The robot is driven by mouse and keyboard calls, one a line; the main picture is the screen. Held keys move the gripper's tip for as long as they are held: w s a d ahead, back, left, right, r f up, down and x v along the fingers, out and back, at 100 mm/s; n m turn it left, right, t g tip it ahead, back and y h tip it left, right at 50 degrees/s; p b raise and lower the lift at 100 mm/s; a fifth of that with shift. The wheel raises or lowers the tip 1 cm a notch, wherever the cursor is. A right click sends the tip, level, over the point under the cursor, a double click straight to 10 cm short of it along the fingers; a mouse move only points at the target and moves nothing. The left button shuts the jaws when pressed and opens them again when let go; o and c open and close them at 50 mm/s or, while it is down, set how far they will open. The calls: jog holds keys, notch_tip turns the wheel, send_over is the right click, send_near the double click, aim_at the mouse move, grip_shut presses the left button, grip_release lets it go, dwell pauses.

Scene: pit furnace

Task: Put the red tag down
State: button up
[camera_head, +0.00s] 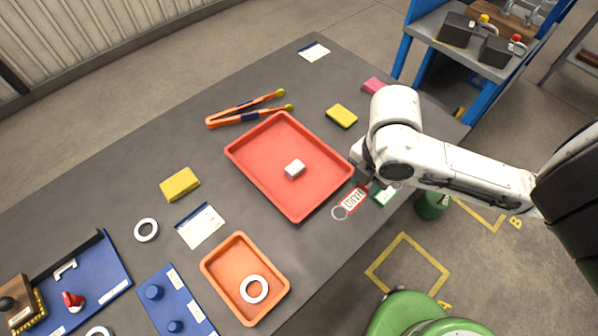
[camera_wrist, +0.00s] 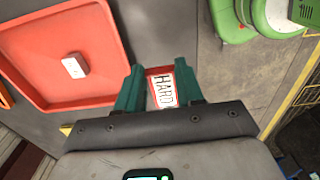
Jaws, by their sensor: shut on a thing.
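The red tag (camera_head: 354,199) has a white label that reads HARD and a pale ring at its left end in the head view. It is at the right edge of the large red tray, near the table's front edge. My gripper (camera_head: 369,184) is shut on the tag. In the wrist view the tag (camera_wrist: 164,90) sits between the two green fingers of my gripper (camera_wrist: 159,85). I cannot tell whether the tag touches the table.
The large red tray (camera_head: 246,155) holds a small white block (camera_head: 294,169). An orange tray (camera_head: 212,265) with a white ring (camera_head: 245,288) stands nearer the front. A green and white item (camera_head: 385,196) is beside my gripper. Bare table lies between the trays.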

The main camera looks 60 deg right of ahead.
jog(key=b, duration=0.4)
send_over(315, 182)
jog(key=f, duration=0.5)
jog(key=s+f, duration=0.1)
jog(key=f, duration=0.2)
jog(key=shift+a, duration=0.1)
jog(key=shift+w+f+p, duration=0.3)
jog(key=shift+w+f, duration=0.1)
jog(key=shift+f, duration=0.1)
jog(key=shift+w+f, duration=0.2)
jog(key=shift+f, duration=1.65)
jog(key=shift+f, duration=0.1)
jog(key=o, duration=1)
